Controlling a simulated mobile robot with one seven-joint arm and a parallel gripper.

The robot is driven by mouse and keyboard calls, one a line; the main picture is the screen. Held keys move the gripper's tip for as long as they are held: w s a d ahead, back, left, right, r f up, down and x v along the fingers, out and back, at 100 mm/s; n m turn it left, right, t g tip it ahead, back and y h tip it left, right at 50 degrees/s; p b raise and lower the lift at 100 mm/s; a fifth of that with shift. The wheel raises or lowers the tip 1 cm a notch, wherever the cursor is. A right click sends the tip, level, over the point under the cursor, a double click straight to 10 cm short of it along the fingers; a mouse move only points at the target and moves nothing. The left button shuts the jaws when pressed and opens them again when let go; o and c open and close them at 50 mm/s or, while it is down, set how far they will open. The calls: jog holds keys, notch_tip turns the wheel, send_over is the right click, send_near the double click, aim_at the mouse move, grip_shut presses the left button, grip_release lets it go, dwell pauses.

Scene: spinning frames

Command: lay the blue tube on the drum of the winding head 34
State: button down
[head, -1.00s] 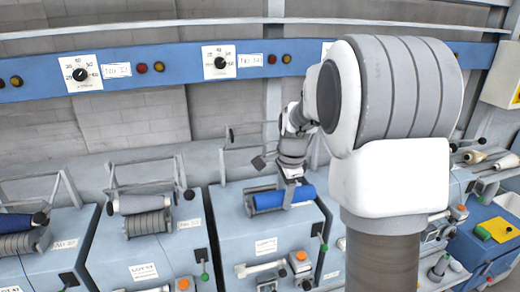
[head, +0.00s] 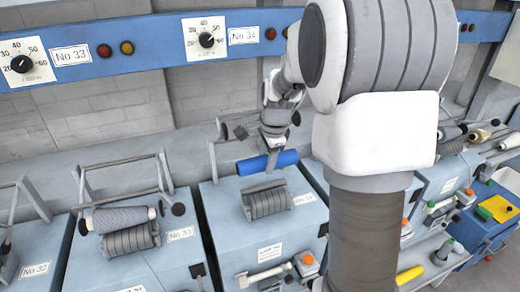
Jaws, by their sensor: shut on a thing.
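My gripper (head: 271,160) is shut on the blue tube (head: 286,159) and holds it level, near its middle. The tube shows just beyond and above the grey ribbed drum (head: 268,204) of winding head 34 (head: 228,225), with a gap in the picture between them. Its height over the machine is hard to tell. The drum is bare. The label No 34 (head: 305,198) is on the machine top to the right, and a No 34 plate (head: 243,35) is on the blue panel above. My arm hides part of the right side.
To the left, head 33 has a grey wound package (head: 122,218) on its drum. The raised cradle frame (head: 214,155) of head 34 stands near the tube's left end. A yellow tube (head: 410,275) lies at the lower right, near a blue cart (head: 482,236).

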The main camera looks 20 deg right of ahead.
jog(key=shift+w+f, duration=0.1)
jog(key=shift+w, duration=0.3)
jog(key=shift+f+b, duration=3.05)
jog(key=shift+f, duration=0.95)
jog(key=shift+c, duration=1)
grip_release()
jog(key=shift+r, duration=0.1)
jog(key=v, duration=1.7)
jog(key=shift+s, duration=0.15)
jog(key=shift+r, duration=0.15)
